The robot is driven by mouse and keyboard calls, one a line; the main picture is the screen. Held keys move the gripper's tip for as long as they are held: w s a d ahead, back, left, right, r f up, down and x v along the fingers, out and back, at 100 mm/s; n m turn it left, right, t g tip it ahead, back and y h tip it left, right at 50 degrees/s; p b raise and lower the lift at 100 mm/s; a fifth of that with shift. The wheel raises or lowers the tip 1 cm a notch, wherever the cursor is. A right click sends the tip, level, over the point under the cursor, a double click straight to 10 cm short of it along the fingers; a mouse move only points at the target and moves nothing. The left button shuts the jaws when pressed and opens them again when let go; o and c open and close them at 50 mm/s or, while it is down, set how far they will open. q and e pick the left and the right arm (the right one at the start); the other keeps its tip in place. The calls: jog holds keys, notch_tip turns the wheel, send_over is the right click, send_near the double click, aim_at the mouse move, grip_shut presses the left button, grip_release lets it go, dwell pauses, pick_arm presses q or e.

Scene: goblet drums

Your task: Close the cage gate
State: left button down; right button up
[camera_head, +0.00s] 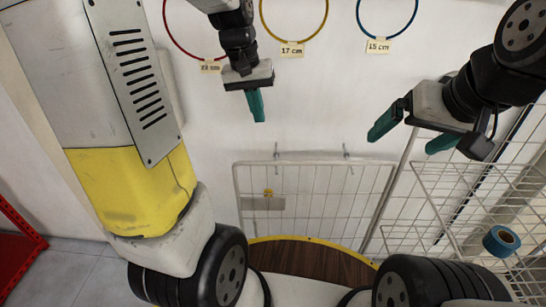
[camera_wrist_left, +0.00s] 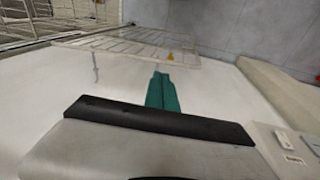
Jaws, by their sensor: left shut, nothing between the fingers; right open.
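The cage gate (camera_head: 262,204) is a white wire-mesh panel below the middle of the head view, with a small yellow sign and a grey plate on it. It stands out to the left of the wire cage (camera_head: 465,180), so it looks open. In the left wrist view the gate (camera_wrist_left: 170,57) shows beyond my fingers. My left gripper (camera_head: 258,106) is shut and empty, above the gate's top edge in the picture and apart from it. It also shows in the left wrist view (camera_wrist_left: 161,92). My right gripper (camera_head: 411,137) is open and empty, in front of the cage's upper left.
Red, yellow (camera_head: 293,42) and blue (camera_head: 387,36) rings with size labels hang on the white wall. A blue tape roll (camera_head: 501,241) is at the cage on the right. A red frame (camera_head: 20,240) stands at the far left. Bare wall lies between my grippers.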

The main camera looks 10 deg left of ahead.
pick_arm(q)
jog(key=w+a+f+g, duration=0.1)
jog(key=w+f+g, duration=0.1)
jog(key=w+f, duration=0.55)
jog(key=n+g+y, duration=0.1)
jog(key=g, duration=0.1)
send_near(260, 173)
jog(key=w+f, duration=0.3)
jog(key=f, duration=0.1)
jog(key=x, duration=0.9)
jog(key=shift+a+f, duration=0.1)
jog(key=shift+a, duration=0.2)
